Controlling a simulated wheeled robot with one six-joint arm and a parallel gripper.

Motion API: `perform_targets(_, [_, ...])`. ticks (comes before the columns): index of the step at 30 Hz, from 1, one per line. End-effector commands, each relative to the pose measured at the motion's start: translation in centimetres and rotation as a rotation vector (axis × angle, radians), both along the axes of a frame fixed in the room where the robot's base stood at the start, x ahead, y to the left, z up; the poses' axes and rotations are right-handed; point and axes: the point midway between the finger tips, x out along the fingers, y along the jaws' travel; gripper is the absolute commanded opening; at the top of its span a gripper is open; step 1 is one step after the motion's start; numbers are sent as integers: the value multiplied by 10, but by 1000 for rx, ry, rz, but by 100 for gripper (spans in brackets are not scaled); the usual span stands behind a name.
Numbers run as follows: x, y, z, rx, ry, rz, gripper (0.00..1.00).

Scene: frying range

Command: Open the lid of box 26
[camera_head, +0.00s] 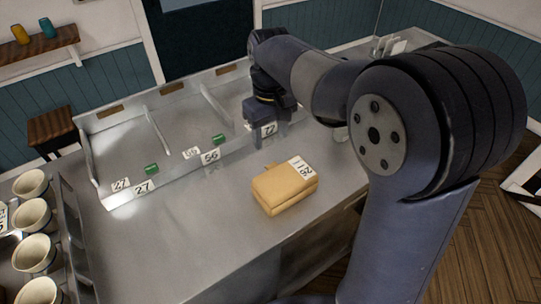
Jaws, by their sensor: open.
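A tan box (283,191) with its lid shut sits on the steel counter (205,220), near the front edge. A white label on its top right carries dark digits that I cannot read surely as 26. A small tab shows at the lid's back left edge. My gripper (268,130) points down behind the box, over the divided tray's front right part. It is open, apart from the box, and nothing shows between its fingers. My arm comes in from the right and hides the counter behind it.
The divided metal tray (162,88) has number cards reading 27 (144,187) and 56 (210,157), and green pieces (152,168). Pale cups (33,217) line the left. The counter left of the box is clear.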

Motion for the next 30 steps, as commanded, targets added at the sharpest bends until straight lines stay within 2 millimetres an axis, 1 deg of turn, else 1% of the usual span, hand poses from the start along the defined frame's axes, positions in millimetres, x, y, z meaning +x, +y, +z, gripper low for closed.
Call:
perform_targets(1, [-1,0,-10,-2,5,1,53])
perform_targets(6, [-1,0,-43,-2,5,2,53])
perform_targets(9, [-1,0,-60,-2,5,2,53])
perform_targets(13, [-1,0,-76,-1,4,2,53])
perform_targets(18, [-1,0,-84,0,0,3,53])
perform_targets(25, [0,0,-85,0,0,3,53])
perform_targets(26, [0,0,-85,0,0,3,52])
perform_targets(30, [0,0,-85,0,0,3,40])
